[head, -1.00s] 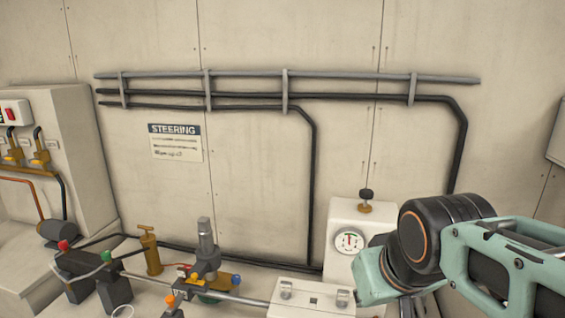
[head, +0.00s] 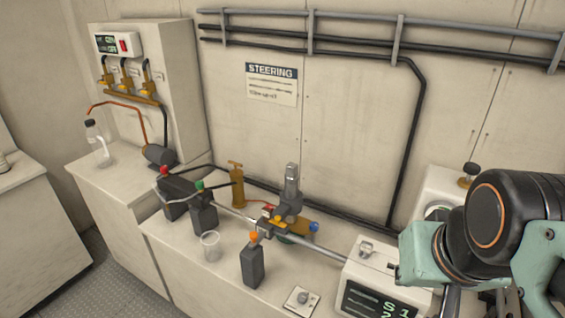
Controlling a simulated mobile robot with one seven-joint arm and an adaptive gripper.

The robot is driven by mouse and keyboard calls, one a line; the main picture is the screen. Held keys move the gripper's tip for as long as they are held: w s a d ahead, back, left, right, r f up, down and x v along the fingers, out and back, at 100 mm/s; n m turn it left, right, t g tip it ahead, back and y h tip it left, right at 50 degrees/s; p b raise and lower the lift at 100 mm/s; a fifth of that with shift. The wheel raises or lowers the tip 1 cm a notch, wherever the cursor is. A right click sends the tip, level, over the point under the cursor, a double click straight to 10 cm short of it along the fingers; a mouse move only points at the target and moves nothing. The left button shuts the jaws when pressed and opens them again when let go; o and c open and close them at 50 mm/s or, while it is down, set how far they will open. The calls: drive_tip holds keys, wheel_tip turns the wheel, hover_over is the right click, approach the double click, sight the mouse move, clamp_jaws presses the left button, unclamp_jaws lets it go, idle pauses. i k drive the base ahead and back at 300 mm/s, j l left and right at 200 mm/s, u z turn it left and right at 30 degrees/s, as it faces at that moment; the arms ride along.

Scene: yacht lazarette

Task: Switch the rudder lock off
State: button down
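No part is legibly marked as the rudder lock in the head view. A sign reading STEERING (head: 272,84) hangs on the wall above the steering gear. A metal rod (head: 318,248) runs along the counter through a grey upright fitting (head: 291,190) into a white box with a dark display (head: 372,303). A small square plate with a round knob (head: 301,299) lies on the counter in front. A white panel with a red switch (head: 124,45) is on the cabinet at upper left. My arm covers the right side; my gripper's fingertips do not show.
A clear cup (head: 210,246) and a dark block with an orange top (head: 252,266) stand on the counter near its front edge. A bottle (head: 97,143) stands at left. A white gauge housing (head: 447,187) is partly behind my arm. Grey floor (head: 110,275) shows at lower left.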

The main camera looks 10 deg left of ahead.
sight(256, 238)
drive_tip(key=u, duration=0.95)
drive_tip(key=i, duration=0.1)
